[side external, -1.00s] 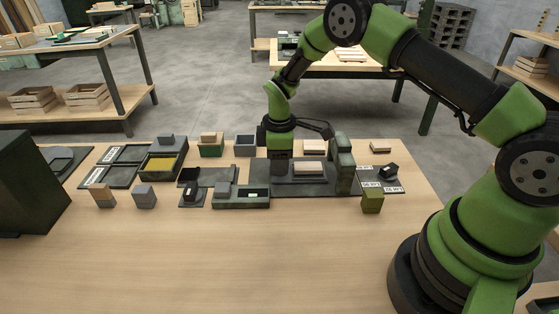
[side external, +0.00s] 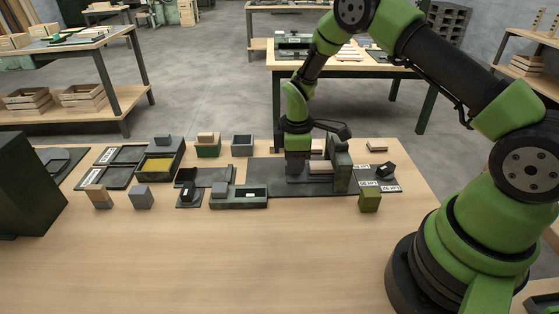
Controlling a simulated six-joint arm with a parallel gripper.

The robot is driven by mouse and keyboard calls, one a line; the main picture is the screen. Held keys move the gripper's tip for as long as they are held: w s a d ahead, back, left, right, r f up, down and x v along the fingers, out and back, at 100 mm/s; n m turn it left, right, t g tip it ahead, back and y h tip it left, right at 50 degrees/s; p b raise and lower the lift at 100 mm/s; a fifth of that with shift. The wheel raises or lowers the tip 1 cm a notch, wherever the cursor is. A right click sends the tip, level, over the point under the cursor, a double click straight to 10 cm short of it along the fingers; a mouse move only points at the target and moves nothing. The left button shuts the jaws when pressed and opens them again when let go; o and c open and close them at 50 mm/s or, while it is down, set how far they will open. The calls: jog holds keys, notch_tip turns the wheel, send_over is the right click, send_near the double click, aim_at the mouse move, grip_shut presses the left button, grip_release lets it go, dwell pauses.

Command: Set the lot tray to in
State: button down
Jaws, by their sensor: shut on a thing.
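The lot tray (side external: 312,185) is a low dark tray on a dark base plate (side external: 262,178) towards the right of the table. A pale block (side external: 319,166) lies in it, partly hidden by my gripper. My gripper (side external: 298,172) points down at the tray's left part and is shut on it; the fingertips are hard to make out. A dark green upright housing (side external: 341,165) stands at the right end of the base plate, close to the tray.
An olive cube (side external: 369,200), white label strips and a small black part (side external: 385,170) lie right of the base plate. A long dark tray (side external: 254,202) lies to the left, with several blocks and bins beyond. The table's front is clear.

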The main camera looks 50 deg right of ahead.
aim_at(310, 165)
jog(key=shift+s+d, duration=1.25)
jog(key=c, duration=1)
grip_release()
jog(key=shift+c, duration=0.2)
notch_tip(310, 165, up, 10)
